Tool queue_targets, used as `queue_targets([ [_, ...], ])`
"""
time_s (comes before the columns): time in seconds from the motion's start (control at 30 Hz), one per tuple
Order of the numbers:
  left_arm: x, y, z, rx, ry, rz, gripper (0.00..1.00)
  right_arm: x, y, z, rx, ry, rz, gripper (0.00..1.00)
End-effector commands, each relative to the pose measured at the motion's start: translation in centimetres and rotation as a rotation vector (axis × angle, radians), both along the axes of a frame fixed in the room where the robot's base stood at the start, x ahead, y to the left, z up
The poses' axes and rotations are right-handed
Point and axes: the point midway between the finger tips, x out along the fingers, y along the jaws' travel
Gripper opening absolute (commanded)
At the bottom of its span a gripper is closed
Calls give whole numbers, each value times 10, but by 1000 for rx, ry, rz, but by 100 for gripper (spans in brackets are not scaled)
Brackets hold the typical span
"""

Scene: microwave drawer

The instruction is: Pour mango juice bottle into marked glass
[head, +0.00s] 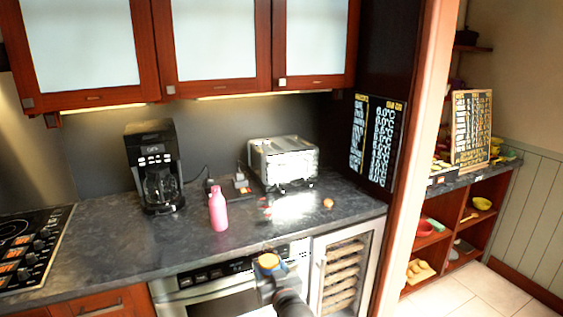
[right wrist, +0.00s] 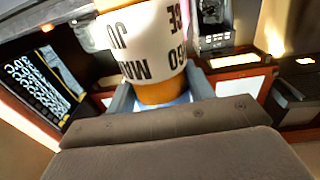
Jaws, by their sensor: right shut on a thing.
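My right gripper (head: 272,285) is in front of the counter at the bottom centre of the head view. In the right wrist view the bottle (right wrist: 150,45) is large between the fingers, with orange ends and a white label with dark lettering, upside down in that picture. I cannot make out a marked glass; bright glare covers part of the counter in front of the toaster. My left gripper is not in view.
A pink bottle (head: 219,210) stands on the dark counter (head: 120,240). Behind it are a black coffee maker (head: 154,165) and a silver toaster (head: 283,162). A small orange item (head: 328,203) lies to the right. The oven (head: 215,290) and wine cooler (head: 342,270) are below.

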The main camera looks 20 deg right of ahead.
Motion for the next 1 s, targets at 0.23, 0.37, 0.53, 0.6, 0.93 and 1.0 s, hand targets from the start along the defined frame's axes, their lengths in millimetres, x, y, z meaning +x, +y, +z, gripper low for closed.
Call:
queue_targets([
  [0.23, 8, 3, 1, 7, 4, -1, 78, 47, -7, 74, -15, -5, 8, 19],
  [0.37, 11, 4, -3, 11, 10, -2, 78, 71, -13, 109, -23, -4, 9, 19],
  [0.53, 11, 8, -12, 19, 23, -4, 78, 105, -24, 153, -35, -1, 5, 19],
  [0.6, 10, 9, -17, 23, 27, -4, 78, 120, -30, 171, -40, 1, 1, 19],
  [0.93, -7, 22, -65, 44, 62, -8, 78, 211, -82, 251, -58, 6, -44, 19],
  [1.0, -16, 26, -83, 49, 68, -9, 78, 237, -101, 259, -60, 8, -60, 19],
])
